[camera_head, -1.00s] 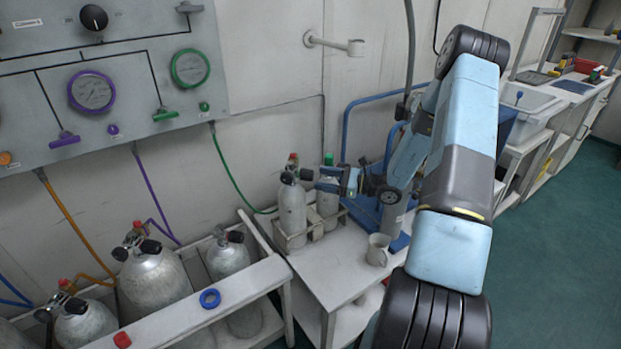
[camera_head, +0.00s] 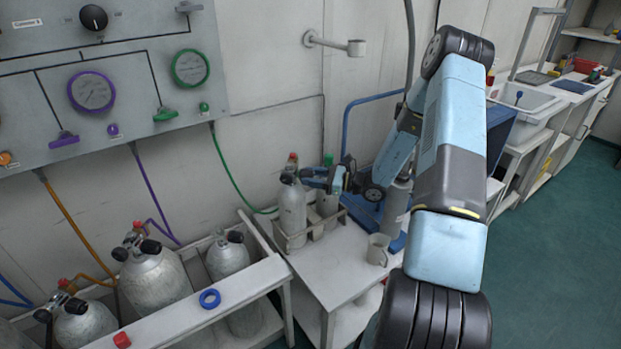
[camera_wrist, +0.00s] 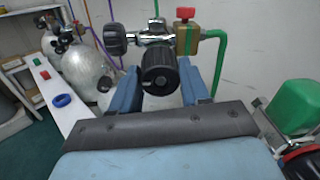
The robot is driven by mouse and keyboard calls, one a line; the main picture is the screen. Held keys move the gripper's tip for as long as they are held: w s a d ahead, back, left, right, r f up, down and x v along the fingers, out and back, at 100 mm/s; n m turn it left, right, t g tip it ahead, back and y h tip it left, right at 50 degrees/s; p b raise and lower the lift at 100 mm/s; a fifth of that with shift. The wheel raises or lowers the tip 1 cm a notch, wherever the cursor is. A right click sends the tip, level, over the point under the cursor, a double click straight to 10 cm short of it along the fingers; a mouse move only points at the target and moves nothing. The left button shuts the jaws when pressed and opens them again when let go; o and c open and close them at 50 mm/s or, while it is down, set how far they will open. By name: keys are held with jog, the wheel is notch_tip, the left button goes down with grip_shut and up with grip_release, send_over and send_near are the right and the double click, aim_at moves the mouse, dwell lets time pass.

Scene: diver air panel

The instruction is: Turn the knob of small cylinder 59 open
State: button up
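Two small grey cylinders stand in a rack on the white table; no number is readable on either. The left one (camera_head: 292,212) has a valve with black knobs and a red part. In the wrist view its valve (camera_wrist: 157,38) shows a black knob (camera_wrist: 160,72) facing me. My gripper (camera_head: 314,177) is beside this valve, coming from the right. In the wrist view its blue fingers (camera_wrist: 160,82) are apart, one on each side of the facing knob. Small gaps seem to show; contact is not clear. The right cylinder (camera_head: 328,202) is partly hidden behind my gripper.
A grey mug (camera_head: 378,249) stands on the table (camera_head: 335,276) in front of the rack (camera_head: 305,238). Larger cylinders (camera_head: 153,277) stand in a white bench at left, with a blue ring (camera_head: 210,298) on it. A green hose (camera_wrist: 220,60) runs from the valve.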

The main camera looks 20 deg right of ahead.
jog(key=c, duration=0.5)
jog(key=shift+m, duration=1.8)
jog(key=shift+c, duration=0.2)
jog(key=o, duration=1.1)
jog(key=shift+c, duration=0.2)
jog(key=shift+s+d, duration=0.1)
jog(key=v, duration=1.3)
jog(key=shift+d, duration=0.25)
